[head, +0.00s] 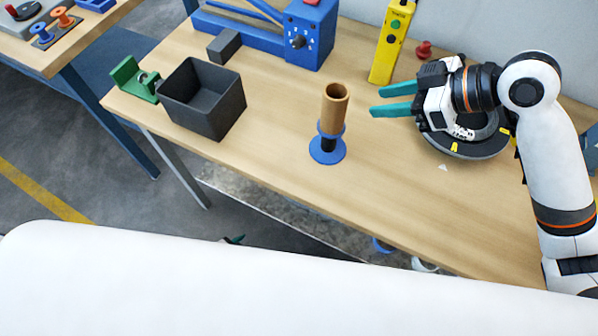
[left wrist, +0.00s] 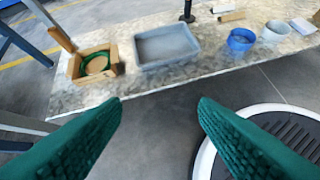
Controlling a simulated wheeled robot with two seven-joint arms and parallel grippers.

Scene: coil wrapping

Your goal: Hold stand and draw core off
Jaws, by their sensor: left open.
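The brown core (head: 335,106), a hollow tube, stands upright on the stand (head: 328,152), which has a blue round base, a dark post and a blue collar. My right gripper (head: 380,101) is open and empty, to the right of the core and apart from it, its teal fingers pointing left towards it. My left gripper (head: 236,239) shows only as a small teal tip below the table edge, mostly hidden behind a white part of mine. In the left wrist view its two teal fingers (left wrist: 160,105) are spread wide with nothing between them.
A dark grey bin (head: 205,100) and green holder (head: 134,80) are left of the stand. A blue machine (head: 300,35), yellow control box (head: 392,40) and dark round disc (head: 465,150) surround the clear middle. A lower shelf holds a grey tray (left wrist: 166,58) and cardboard box (left wrist: 75,68).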

